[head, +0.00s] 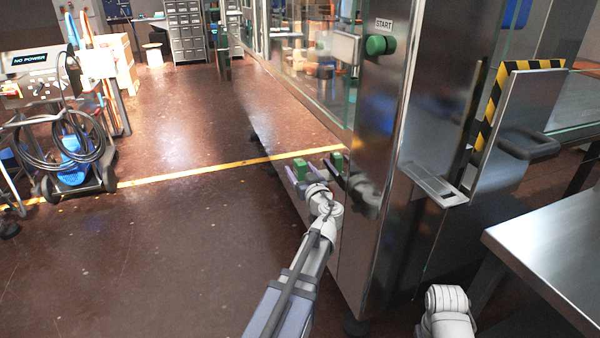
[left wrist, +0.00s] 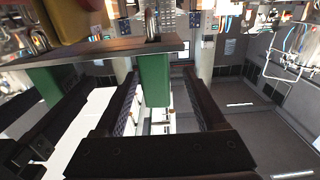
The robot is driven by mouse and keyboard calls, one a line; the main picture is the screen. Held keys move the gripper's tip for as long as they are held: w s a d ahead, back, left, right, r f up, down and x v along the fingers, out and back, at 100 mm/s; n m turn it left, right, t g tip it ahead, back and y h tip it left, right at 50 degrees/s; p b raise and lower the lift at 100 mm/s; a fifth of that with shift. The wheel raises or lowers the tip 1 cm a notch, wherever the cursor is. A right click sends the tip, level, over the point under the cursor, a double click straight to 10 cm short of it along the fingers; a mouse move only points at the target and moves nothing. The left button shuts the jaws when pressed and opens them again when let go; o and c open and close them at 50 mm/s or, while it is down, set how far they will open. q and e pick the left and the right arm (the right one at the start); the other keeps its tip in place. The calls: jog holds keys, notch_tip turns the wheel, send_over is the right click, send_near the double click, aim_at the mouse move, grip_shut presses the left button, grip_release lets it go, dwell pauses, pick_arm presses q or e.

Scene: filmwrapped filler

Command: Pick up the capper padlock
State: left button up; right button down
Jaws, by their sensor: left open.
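The padlock has a green block-shaped body (head: 300,168) and hangs low at the left side of the steel machine. In the left wrist view its green body (left wrist: 154,80) hangs below a dark plate edge, with a metal shackle part above the plate. My left gripper (head: 304,176) is open, with its fingers on either side of the green body. In the left wrist view the open fingers (left wrist: 160,92) flank the body, with gaps visible on both sides. A second green shape beside it looks like a reflection in the steel. My right gripper is not in view.
The steel machine (head: 385,110) with a green START button (head: 380,45) stands close to the right of my left arm. A steel table (head: 560,250) is at the right. A cart with cables (head: 75,150) stands left. The brown floor between is clear.

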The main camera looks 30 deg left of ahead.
pick_arm(q)
jog(key=x, duration=0.4)
jog(key=shift+w, duration=0.15)
jog(key=shift+d, duration=0.1)
grip_shut()
dwell(0.4)
